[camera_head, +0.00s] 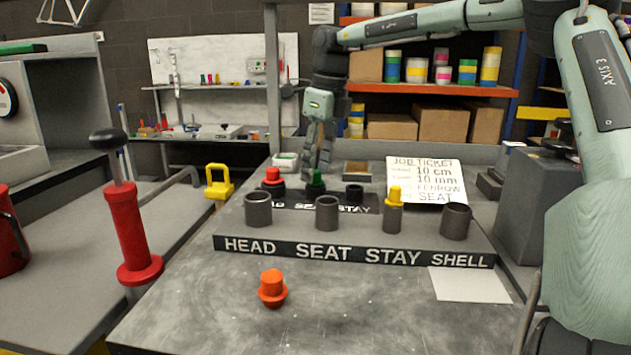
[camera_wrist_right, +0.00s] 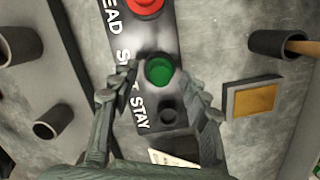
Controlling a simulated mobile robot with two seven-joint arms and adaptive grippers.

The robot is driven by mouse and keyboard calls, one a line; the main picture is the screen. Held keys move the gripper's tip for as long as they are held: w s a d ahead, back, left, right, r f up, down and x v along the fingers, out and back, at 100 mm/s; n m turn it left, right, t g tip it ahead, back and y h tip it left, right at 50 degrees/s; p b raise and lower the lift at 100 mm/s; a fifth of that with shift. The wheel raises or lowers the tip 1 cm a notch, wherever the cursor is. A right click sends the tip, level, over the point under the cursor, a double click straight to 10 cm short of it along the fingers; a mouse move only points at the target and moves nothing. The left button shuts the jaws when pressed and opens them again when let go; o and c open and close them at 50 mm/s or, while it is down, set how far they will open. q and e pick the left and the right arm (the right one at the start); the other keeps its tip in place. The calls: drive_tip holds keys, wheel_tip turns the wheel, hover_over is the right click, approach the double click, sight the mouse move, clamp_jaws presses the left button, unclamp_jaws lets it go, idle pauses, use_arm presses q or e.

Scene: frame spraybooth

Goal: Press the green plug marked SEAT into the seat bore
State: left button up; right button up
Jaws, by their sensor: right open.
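The green plug (camera_head: 316,183) stands in the middle place of the small back rack, whose lettering is partly hidden. My right gripper (camera_head: 318,162) is directly above it, pointing down. In the right wrist view the green plug (camera_wrist_right: 159,70) lies between the tips of the open fingers (camera_wrist_right: 152,88), with a gap on each side. The seat bore (camera_head: 327,213) is an empty-looking dark grey tube above the word SEAT on the front block. My left gripper is not in view.
A red plug (camera_head: 272,176) sits left of the green one. A yellow plug (camera_head: 394,196) stands in the STAY tube, beside the SHELL tube (camera_head: 456,221). An orange plug (camera_head: 272,289) is on the bench in front. A job ticket (camera_head: 427,180) lies behind right.

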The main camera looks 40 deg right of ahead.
drive_tip(key=shift+f, duration=0.1)
drive_tip(key=shift+c, duration=1.4)
drive_tip(key=c, duration=0.7)
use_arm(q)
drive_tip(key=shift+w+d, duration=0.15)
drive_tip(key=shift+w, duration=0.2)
use_arm(e)
drive_tip(key=shift+c, duration=0.3)
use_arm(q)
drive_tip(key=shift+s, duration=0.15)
use_arm(e)
drive_tip(key=shift+r, duration=0.2)
